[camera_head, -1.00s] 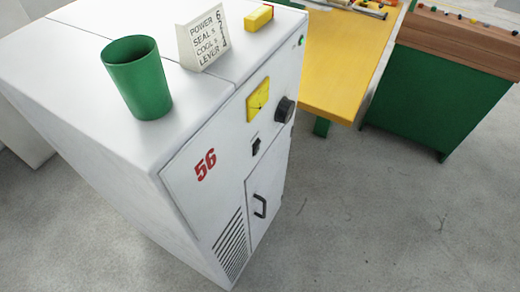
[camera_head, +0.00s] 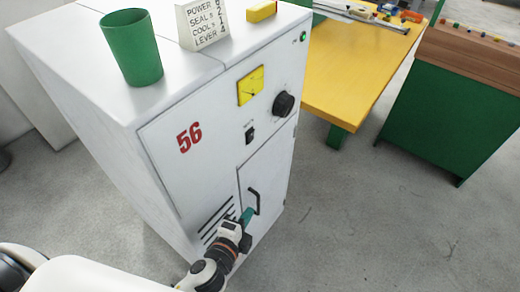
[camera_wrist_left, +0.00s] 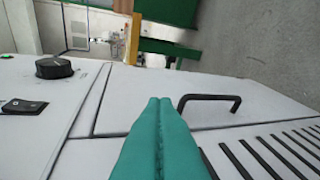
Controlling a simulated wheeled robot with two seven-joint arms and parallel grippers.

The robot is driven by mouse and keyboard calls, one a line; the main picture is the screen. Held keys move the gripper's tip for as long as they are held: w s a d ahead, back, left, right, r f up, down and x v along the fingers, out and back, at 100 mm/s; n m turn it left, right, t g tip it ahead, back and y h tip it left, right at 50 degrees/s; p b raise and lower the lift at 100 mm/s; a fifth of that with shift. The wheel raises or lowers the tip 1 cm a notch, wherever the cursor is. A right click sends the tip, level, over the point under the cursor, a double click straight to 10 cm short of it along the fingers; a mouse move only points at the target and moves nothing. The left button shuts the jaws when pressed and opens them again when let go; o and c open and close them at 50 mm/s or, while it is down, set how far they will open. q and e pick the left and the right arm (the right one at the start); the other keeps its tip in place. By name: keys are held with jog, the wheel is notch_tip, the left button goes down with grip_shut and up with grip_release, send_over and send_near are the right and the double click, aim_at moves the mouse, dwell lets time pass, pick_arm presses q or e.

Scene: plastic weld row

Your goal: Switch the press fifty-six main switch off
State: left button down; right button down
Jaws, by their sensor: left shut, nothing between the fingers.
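The switch also shows at the left of the left wrist view (camera_wrist_left: 22,107). My left gripper (camera_head: 248,214) has teal fingers, shut and empty, in front of the cabinet's lower front. It is below the switch and close to the door's black handle (camera_head: 256,199); I cannot tell whether it touches. Its shut fingertips (camera_wrist_left: 160,103) show mid-picture in the wrist view, left of the handle. My right gripper is out of view.
A green cup (camera_head: 134,50), a lettered card (camera_head: 202,27) and a yellow block (camera_head: 262,11) stand on top. A yellow table (camera_head: 350,80) is behind right.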

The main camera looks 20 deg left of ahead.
aim_at(251, 137)
pick_arm(q)
notch_tip(251, 137, up, 15)
jog(key=d+m+t, duration=0.1)
jog(key=m+t, duration=0.1)
jog(key=t, duration=0.1)
jog(key=shift+s+r+m+t, duration=0.15)
jog(key=shift+s+m+t, duration=0.15)
jog(key=shift+s+t, duration=0.15)
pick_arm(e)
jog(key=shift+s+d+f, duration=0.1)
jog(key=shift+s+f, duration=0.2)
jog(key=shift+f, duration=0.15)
pick_arm(q)
jog(key=shift+d, duration=0.1)
